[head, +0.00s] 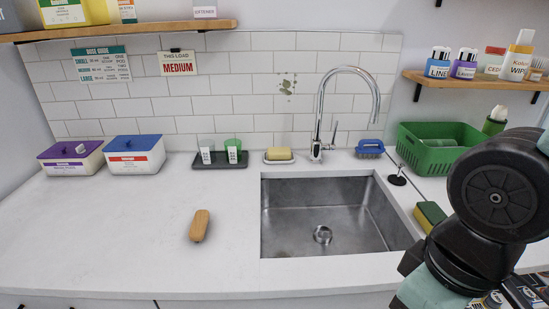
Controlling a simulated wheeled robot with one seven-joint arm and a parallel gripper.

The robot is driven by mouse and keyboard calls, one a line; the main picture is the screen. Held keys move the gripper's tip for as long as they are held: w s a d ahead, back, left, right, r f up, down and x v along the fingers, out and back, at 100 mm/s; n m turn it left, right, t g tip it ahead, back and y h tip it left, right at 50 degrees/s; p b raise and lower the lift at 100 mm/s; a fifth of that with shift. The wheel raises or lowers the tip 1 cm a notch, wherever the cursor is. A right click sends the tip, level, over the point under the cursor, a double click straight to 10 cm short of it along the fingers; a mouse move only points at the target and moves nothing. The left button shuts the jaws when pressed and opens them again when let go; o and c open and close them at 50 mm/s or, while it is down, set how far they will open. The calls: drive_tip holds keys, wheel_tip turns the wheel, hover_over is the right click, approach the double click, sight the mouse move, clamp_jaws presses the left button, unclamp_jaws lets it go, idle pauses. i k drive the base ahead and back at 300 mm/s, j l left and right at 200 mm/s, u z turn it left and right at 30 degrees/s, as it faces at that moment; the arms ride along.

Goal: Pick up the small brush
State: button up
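A small wooden block-shaped thing (200,225), tan and rounded like the back of a small brush, lies on the white counter left of the sink. No bristles show on it. A blue thing with a handle loop (370,148), also like a small scrub brush, sits behind the sink, right of the faucet. I cannot tell for sure which is the small brush. My arm's dark links fill the right side in the head view, apart from both things. My gripper is not in view.
The steel sink (290,215) and tall faucet (318,145) are in the middle. A dark tray (218,166) with two cups, a soap dish (279,161) and two lidded boxes stand at the back. A green basket (410,155) is at right. The counter's left front is clear.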

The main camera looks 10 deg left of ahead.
sight(198, 228)
drive_tip(key=u, duration=1.8)
drive_tip(key=i+l+u, duration=0.1)
drive_tip(key=i+u, duration=0.2)
drive_tip(key=i+l+u, duration=0.3)
drive_tip(key=j, duration=0.1)
